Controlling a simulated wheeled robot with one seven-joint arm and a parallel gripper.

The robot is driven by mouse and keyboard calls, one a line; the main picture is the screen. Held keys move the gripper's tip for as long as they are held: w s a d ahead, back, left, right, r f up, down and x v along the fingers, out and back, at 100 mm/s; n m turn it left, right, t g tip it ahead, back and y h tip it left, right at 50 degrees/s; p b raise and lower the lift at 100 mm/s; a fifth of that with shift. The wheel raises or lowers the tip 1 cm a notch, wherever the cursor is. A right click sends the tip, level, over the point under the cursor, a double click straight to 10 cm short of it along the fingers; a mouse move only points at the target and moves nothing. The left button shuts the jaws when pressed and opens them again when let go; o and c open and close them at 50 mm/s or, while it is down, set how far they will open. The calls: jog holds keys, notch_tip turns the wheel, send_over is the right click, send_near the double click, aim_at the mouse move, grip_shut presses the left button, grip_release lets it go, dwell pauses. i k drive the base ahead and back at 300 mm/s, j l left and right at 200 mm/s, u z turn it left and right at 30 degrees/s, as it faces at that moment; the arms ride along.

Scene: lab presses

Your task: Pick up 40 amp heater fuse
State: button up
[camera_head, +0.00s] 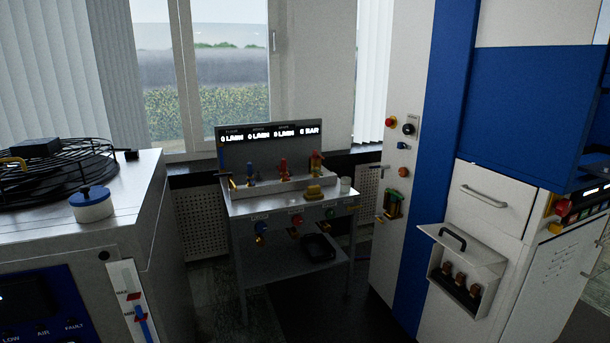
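A white drop-front holder (436,274) with a black handle (453,238) tilts open from the white cabinet at the lower right. Three small brown and pale fuse-like pieces (460,280) stand in a row inside it. Their labels are too small to read, so I cannot tell if one is the 40 amp heater fuse. My gripper is not in view.
A metal bench (290,205) with coloured valves and a lit display stands under the window. A machine (130,195) with a fan grille and a blue-lidded white pot (92,204) is at left. Dark floor (345,318) lies open between the bench and cabinet.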

aim_at(460, 278)
jog(key=i+l+z, duration=0.1)
jog(key=i+l, duration=0.2)
jog(key=i, duration=0.15)
jog(key=i+l+z, duration=0.1)
jog(key=i+l, duration=0.2)
jog(key=i, duration=0.15)
jog(key=i+l, duration=0.2)
jog(key=i, duration=0.3)
jog(key=i+l+z, duration=0.15)
jog(key=i, duration=0.3)
jog(key=l, duration=0.1)
